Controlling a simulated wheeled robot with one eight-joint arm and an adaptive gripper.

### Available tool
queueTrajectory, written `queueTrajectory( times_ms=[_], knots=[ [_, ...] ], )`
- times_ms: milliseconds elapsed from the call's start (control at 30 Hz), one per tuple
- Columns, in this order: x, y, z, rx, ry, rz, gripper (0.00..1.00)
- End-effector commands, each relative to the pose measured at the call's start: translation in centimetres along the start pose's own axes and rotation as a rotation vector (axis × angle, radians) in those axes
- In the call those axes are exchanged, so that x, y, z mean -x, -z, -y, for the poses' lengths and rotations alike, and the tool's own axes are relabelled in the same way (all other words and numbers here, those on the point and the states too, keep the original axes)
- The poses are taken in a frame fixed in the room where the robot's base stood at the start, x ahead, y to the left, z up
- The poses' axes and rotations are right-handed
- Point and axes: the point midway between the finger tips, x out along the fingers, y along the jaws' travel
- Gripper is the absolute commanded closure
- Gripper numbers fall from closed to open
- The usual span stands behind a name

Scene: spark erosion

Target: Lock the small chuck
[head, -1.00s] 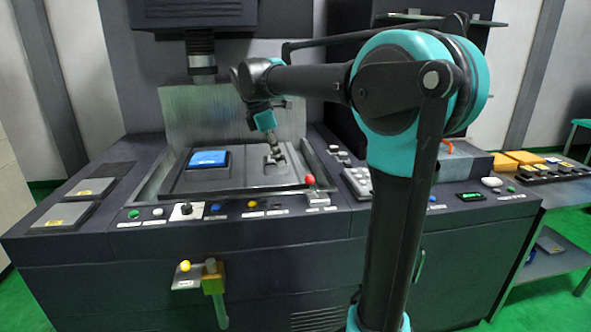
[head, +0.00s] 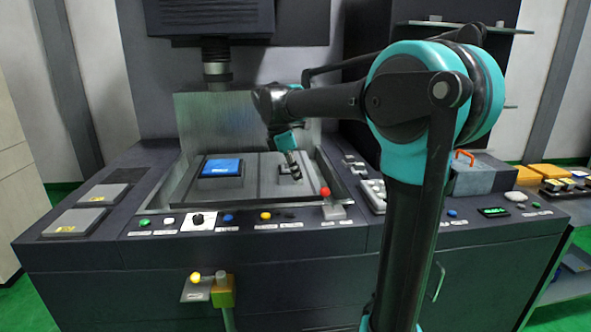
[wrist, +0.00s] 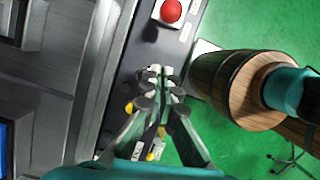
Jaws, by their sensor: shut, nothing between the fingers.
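A small grey fitting, seemingly the small chuck (head: 288,179), sits on the right part of the work table in the head view. It is partly hidden behind my gripper, and its lock state is too small to tell. My gripper (head: 296,174) points down near it in that view; I cannot tell whether they touch. In the wrist view my gripper (wrist: 163,78) has its fingertips together with nothing between them. There the fingertips show against the front control panel, with the tank to their left.
A blue block (head: 222,167) lies on the left of the work table. The tank rim (head: 170,205) surrounds the table. A red knob (head: 325,191) stands at the tank's front right corner. Buttons line the front panel. A lever with an orange-green block (head: 223,292) sticks out in front.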

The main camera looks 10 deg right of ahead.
Motion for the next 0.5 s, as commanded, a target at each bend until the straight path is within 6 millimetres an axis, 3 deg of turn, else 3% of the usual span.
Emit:
queueTrajectory(
  times_ms=[267, 500],
  knots=[
    [-5.5, 0.0, 0.0, -0.001, 0.000, 0.000, 1.00],
    [-5.9, -3.2, 0.0, -0.002, 0.001, 0.000, 1.00]
  ],
)
